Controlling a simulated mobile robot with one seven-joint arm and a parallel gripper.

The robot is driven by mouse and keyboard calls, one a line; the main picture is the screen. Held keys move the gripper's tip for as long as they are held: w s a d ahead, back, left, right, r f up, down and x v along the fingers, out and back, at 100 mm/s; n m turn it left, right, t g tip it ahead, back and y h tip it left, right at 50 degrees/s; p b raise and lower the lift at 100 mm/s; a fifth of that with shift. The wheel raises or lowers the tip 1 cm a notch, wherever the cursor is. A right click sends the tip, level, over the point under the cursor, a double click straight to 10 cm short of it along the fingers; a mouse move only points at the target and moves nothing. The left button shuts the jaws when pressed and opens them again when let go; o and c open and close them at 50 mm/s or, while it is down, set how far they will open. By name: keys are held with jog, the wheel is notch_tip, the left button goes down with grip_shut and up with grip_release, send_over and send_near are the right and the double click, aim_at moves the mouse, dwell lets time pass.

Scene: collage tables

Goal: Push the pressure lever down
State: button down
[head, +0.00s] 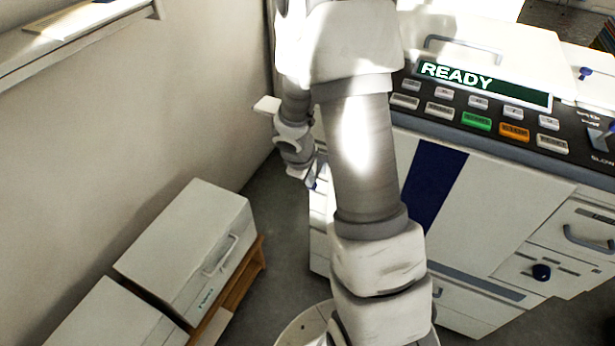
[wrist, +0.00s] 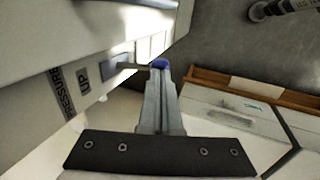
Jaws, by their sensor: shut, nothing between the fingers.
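The pressure lever shows its blue knob (wrist: 160,63) in the wrist view, at the end of a short arm coming out of the machine's side panel. The panel carries the labels PRESSURE (wrist: 63,93) and UP (wrist: 83,80) beside it. My gripper (wrist: 161,82) is shut and empty, its fingertips right at the knob; whether they touch it I cannot tell. In the head view my gripper (head: 309,176) is at the left side of the machine, partly hidden by my own arm.
The large printing machine (head: 480,190) fills the right, its display (head: 485,84) reading READY. White boxes (head: 190,250) on a wooden pallet (head: 250,272) stand on the left by the wall. Grey floor (head: 268,205) lies open between the boxes and the machine.

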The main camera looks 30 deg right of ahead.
jog(key=shift+f, duration=0.15)
jog(key=shift+d+f+b, duration=0.1)
jog(key=shift+f+b, duration=0.5)
jog(key=shift+b, duration=0.15)
jog(key=shift+s+f, duration=0.15)
